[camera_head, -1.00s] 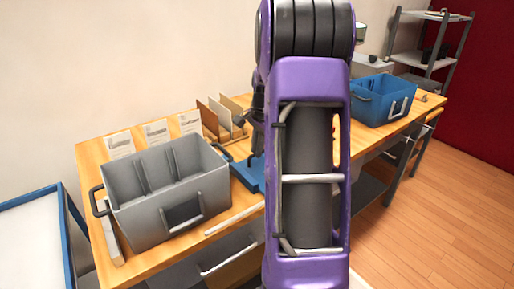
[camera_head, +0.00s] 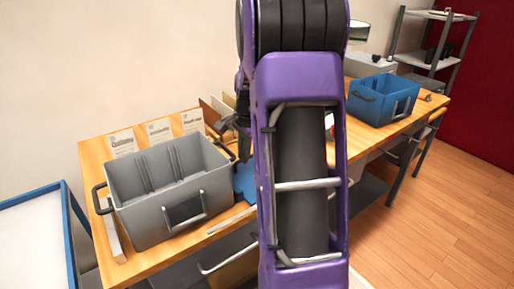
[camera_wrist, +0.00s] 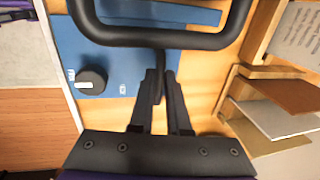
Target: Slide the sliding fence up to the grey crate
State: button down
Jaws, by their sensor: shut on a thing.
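The grey crate (camera_head: 155,221) stands upright on the left part of the wooden bench. Its dark handle (camera_wrist: 165,40) crosses the top of the wrist view. A blue bar, which looks like the sliding fence (camera_wrist: 172,13), shows beyond the handle's crosspiece. My gripper (camera_wrist: 160,78) points down beside the crate, its fingers closed on a slim dark upright piece, apparently the fence's grip. The handle and fingers hide much of it, and my arm hides the fence in the head view. I cannot tell whether the fence touches the crate.
A blue plate (camera_wrist: 105,50) with a black dial (camera_wrist: 91,79) lies by the fingers. A wooden rack with panels (camera_wrist: 275,112) stands close on the wall side. A blue crate (camera_head: 386,101) is farther right. Label cards (camera_head: 158,132) stand behind the grey crate.

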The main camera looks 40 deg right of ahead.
aim_at(235, 174)
jog(key=a, duration=0.3)
jog(key=shift+a, duration=0.2)
jog(key=c, duration=0.9)
grip_release()
jog(key=shift+d, duration=0.1)
jog(key=s+r+p, duration=0.1)
jog(key=r, duration=0.4)
jog(key=s+r+p, duration=0.1)
jog(key=r, duration=0.5)
jog(key=s+r+p, duration=0.1)
jog(key=r, duration=0.5)
jog(key=shift+s, duration=0.2)
